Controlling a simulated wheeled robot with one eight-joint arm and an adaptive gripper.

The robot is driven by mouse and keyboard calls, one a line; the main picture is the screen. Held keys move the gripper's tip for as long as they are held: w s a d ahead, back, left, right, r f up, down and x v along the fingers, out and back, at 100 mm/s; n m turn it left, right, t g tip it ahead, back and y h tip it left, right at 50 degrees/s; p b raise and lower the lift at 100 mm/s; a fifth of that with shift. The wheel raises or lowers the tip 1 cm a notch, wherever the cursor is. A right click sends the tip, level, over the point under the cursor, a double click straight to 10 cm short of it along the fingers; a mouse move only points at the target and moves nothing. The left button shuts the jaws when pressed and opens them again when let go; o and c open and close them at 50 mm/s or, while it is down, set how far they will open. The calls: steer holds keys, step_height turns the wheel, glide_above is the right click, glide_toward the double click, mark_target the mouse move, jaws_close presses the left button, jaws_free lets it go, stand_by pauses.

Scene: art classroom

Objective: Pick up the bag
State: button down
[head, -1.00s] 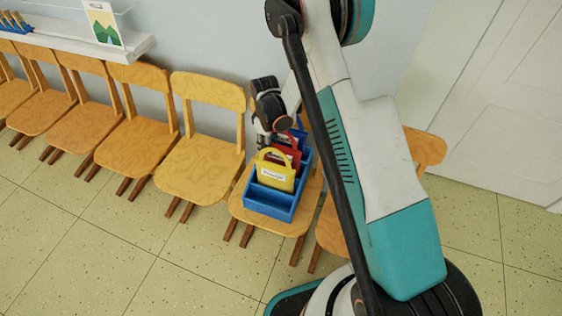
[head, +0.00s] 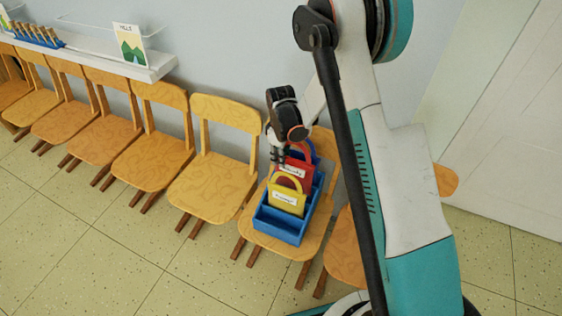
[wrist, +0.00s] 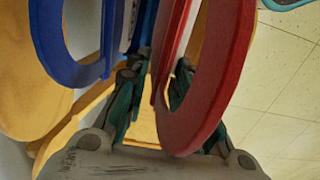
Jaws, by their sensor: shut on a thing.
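Three flat bags with loop handles sit in a row in a blue divided box on a wooden chair: a yellow one (head: 286,200) in front, a red one (head: 304,179) in the middle, and a blue one (head: 315,152) behind. The yellow and red bags carry white labels. My gripper (head: 278,157) is at the red bag's handle. In the wrist view, my gripper (wrist: 158,88) has its fingers on either side of the red handle (wrist: 215,75), shut on it. The blue handle (wrist: 62,70) is beside it, to the left. I cannot tell whether the red bag is raised.
The blue box (head: 279,229) has an empty front compartment. A row of wooden chairs (head: 213,190) lines the wall to the left. A white shelf (head: 110,60) with a picture card (head: 131,45) is above them. Tiled floor (head: 90,240) is clear in front.

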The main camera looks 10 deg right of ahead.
step_height(320, 180, up, 14)
steer(key=p, duration=0.4)
stand_by(0.9)
